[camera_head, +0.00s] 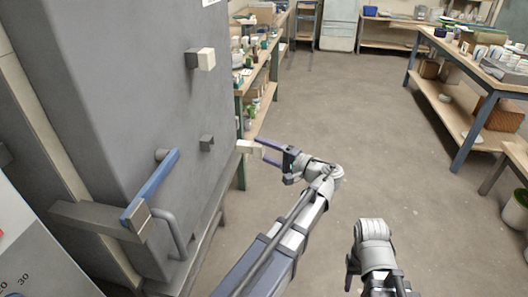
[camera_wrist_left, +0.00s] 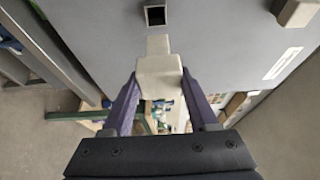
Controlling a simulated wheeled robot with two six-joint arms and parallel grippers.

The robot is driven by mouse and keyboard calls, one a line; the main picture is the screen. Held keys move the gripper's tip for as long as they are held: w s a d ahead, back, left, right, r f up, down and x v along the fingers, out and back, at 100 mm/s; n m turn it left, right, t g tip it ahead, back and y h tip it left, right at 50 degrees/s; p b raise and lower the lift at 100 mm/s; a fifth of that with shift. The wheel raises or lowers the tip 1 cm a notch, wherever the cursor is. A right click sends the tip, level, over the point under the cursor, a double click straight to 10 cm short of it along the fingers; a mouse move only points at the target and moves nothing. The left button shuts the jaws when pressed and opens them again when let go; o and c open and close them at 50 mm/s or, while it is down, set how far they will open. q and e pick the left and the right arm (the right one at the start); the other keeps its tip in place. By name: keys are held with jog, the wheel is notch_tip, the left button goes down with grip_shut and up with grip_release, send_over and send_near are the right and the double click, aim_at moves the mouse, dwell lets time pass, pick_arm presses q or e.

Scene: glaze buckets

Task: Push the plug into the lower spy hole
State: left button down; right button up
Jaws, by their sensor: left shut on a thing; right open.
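The plug (camera_head: 249,147) is a pale cream block with a narrower front end. My left gripper (camera_head: 262,151) is shut on it, with its purple fingers on either side. In the left wrist view the plug (camera_wrist_left: 160,75) points up toward the lower spy hole (camera_wrist_left: 155,16), a dark square opening with a metal rim. The lower spy hole (camera_head: 206,143) is a short square grey tube on the kiln face. The plug is apart from it, to its right in the head view. My right gripper (camera_head: 353,270) is low in the head view, empty, its fingers barely visible.
The grey kiln (camera_head: 120,90) fills the left. Another pale plug (camera_head: 205,59) sits in the upper spy hole. A blue-handled latch (camera_head: 150,187) sticks out low on the kiln. A shelf bench (camera_head: 262,75) stands behind.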

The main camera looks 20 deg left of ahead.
aim_at(239, 151)
pick_arm(q)
jog(key=shift+s+a, duration=0.25)
jog(key=shift+a, duration=0.75)
jog(key=shift+s+a, duration=0.3)
jog(key=shift+a, duration=0.75)
jog(key=shift+s+a, duration=0.25)
jog(key=shift+a, duration=0.75)
jog(key=shift+s+a, duration=0.2)
jog(key=shift+a, duration=0.4)
jog(key=shift+s+a, duration=0.15)
jog(key=shift+a, duration=0.55)
jog(key=shift+a, duration=0.15)
jog(key=shift+s+a, duration=0.25)
jog(key=shift+a, duration=0.55)
jog(key=shift+a, duration=0.2)
jog(key=shift+s+a, duration=0.15)
jog(key=shift+a, duration=0.3)
jog(key=shift+s+a, duration=0.1)
jog(key=shift+a, duration=0.3)
